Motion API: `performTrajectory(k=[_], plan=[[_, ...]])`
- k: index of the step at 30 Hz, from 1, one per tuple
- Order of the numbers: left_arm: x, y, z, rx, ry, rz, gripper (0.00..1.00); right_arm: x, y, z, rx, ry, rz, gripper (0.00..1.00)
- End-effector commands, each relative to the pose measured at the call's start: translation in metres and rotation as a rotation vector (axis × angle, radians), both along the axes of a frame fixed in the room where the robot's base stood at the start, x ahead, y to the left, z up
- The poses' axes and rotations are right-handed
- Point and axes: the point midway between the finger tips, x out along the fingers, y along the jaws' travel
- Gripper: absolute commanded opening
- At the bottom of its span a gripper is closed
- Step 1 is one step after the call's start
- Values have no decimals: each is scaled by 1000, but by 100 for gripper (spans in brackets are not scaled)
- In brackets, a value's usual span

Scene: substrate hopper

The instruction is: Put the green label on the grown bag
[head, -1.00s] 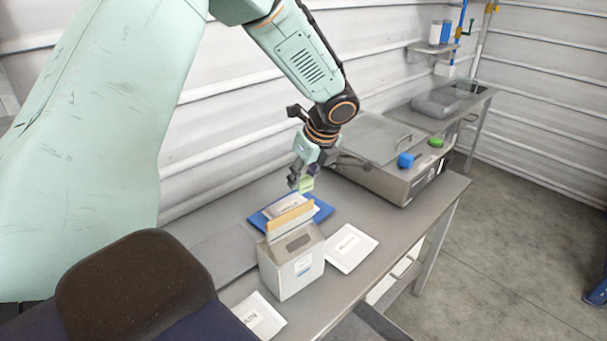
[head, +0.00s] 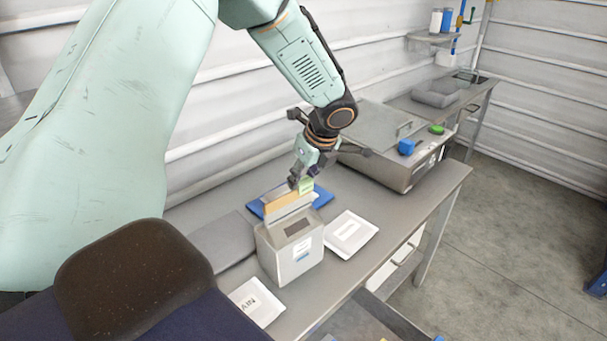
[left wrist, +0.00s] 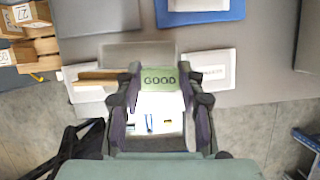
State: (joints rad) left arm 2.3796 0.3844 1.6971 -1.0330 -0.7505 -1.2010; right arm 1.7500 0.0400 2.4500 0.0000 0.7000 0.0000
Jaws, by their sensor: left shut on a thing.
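My left gripper (head: 300,181) is shut on the green label (head: 306,186). In the left wrist view the label (left wrist: 159,79) reads GOOD and sits upright between the fingertips. The gripper is above the back of a grey box (head: 290,252) with a dark slot on top and a raised flap with a tan strip (head: 282,200) behind. A blue mat (head: 322,197) lies behind the box; it also shows in the left wrist view (left wrist: 232,15), with a white item (left wrist: 199,4) on it. I cannot tell which thing is the grown bag. My right gripper is not in view.
White trays lie right of the box (head: 351,234) and in front of it (head: 257,301). A metal machine (head: 385,150) with a blue knob stands at the back right of the grey table. An open drawer (head: 370,318) juts out at the front.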

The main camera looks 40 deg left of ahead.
Motion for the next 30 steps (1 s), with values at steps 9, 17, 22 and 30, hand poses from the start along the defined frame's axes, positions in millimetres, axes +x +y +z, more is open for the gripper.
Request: performTrajectory(k=[9, 17, 22, 30], plan=[[-1, 0, -1, -2, 3, 1, 26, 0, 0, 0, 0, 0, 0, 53], [-1, -2, 1, -2, 2, 2, 26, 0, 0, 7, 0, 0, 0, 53], [-1, -2, 0, -2, 1, 3, 26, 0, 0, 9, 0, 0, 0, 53], [-1, -2, 0, -2, 2, 2, 48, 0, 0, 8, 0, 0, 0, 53]])
